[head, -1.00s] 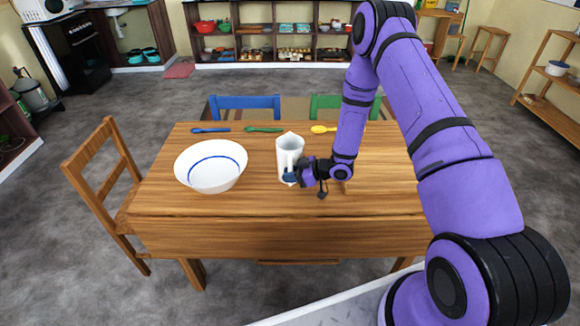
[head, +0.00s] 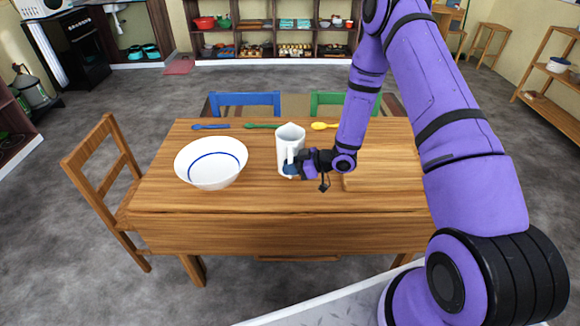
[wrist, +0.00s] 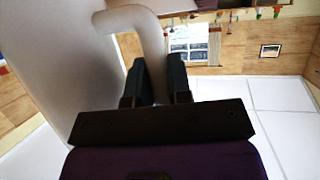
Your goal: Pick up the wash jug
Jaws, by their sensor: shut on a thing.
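The wash jug (head: 289,138) is tall and white, with a handle on its near side. It is upright at the middle of the wooden table in the head view. My gripper (head: 292,170) is at the jug's near right side, low on the handle. In the wrist view the jug's pale body (wrist: 60,60) fills the left side. The dark fingers of my gripper (wrist: 160,85) are on either side of the curved white handle (wrist: 140,22), shut on it. The jug's base is partly hidden by my gripper, so I cannot tell how far it is above the table.
A white basin (head: 211,163) with a blue ring stands left of the jug on the table (head: 300,200). Blue (head: 210,127), green (head: 262,126) and yellow (head: 324,126) spoons lie along the far edge. A wooden board (head: 385,168) lies to the right. Chairs stand around.

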